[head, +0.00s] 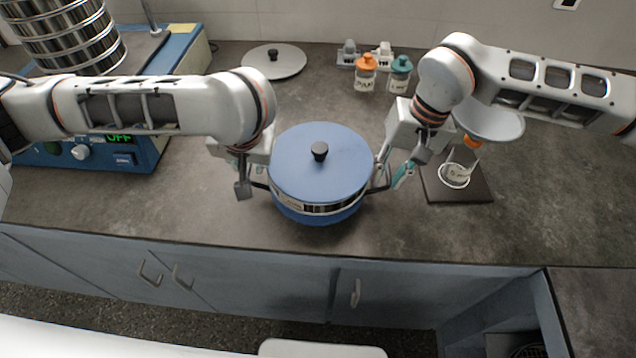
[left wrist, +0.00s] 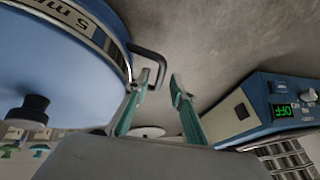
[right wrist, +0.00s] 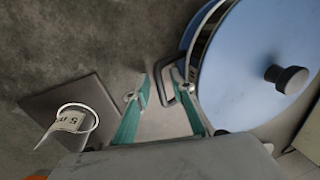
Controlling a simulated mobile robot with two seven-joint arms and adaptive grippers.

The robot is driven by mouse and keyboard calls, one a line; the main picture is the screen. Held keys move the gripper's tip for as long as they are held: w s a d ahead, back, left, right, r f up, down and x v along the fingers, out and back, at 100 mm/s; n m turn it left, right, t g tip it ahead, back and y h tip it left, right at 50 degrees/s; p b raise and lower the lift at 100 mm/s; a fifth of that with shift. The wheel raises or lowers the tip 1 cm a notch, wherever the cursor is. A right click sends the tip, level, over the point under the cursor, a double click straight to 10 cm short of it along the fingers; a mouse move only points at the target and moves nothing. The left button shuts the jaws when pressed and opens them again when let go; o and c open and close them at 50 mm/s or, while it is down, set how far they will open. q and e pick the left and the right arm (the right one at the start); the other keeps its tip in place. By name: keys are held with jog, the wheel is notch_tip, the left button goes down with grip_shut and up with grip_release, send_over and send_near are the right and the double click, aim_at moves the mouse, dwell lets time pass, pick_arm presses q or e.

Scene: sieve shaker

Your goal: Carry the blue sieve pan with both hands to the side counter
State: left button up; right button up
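The blue sieve pan (head: 320,165) stands on the grey counter, with a flat blue lid, a black knob, a steel band and dark loop handles on its sides. My left gripper (head: 251,186) is at its left side. In the left wrist view its fingers (left wrist: 160,82) are spread, with the handle (left wrist: 160,62) at the gap between the tips. My right gripper (head: 394,174) is at the pan's right side. In the right wrist view its fingers (right wrist: 162,80) are spread, with the other handle (right wrist: 170,98) at their gap. The side counter (head: 600,300) shows at the lower right.
A blue control box (head: 125,155) reading OFF and a steel sieve stack (head: 70,35) stand at left. A round lid (head: 274,60) and orange-capped (head: 366,72) and teal-capped (head: 400,74) jars are behind. A dark plate (head: 470,192) with a small container is at right.

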jog(key=shift+r, duration=0.1)
pick_arm(q)
jog(key=v, duration=1)
pick_arm(e)
notch_tip(320, 180, up, 12)
jog(key=d, duration=0.2)
jog(key=shift+d, duration=0.2)
pick_arm(q)
jog(key=shift+f, duration=0.1)
pick_arm(e)
jog(key=shift+f, duration=0.2)
jog(key=shift+r, duration=0.15)
